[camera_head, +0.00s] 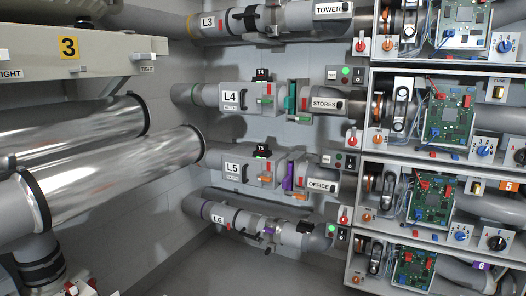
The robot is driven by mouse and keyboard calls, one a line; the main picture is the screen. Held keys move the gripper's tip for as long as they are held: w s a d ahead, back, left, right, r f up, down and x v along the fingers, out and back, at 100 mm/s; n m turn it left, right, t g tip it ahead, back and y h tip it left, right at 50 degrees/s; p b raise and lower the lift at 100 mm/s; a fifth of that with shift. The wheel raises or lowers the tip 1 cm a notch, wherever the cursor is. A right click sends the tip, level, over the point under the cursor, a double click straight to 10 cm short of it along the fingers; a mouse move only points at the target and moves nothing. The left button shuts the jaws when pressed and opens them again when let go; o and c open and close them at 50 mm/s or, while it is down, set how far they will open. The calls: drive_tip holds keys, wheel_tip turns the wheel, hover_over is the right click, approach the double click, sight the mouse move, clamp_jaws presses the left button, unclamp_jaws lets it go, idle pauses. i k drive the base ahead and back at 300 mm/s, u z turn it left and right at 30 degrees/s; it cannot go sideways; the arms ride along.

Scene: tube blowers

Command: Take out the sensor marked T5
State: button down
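The sensor marked T5 (261,150) is a small black block with a white label. It sits upright on top of the grey housing of the L5 pipe line (235,168), in the middle of the camera_head view. A similar black sensor marked T4 (263,75) sits on the L4 line above it. My gripper does not show in this view.
Large shiny pipes (110,170) and a beige unit marked 3 (70,50) fill the left. Shelves of circuit boards, knobs and wires (447,118) stand at the right. Pipe L6 (230,219) runs below L5. Grey floor (215,270) shows at bottom centre.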

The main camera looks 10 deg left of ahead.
sight(262, 147)
drive_tip(key=u, duration=0.7)
drive_tip(key=i, duration=0.9)
drive_tip(key=z, duration=0.05)
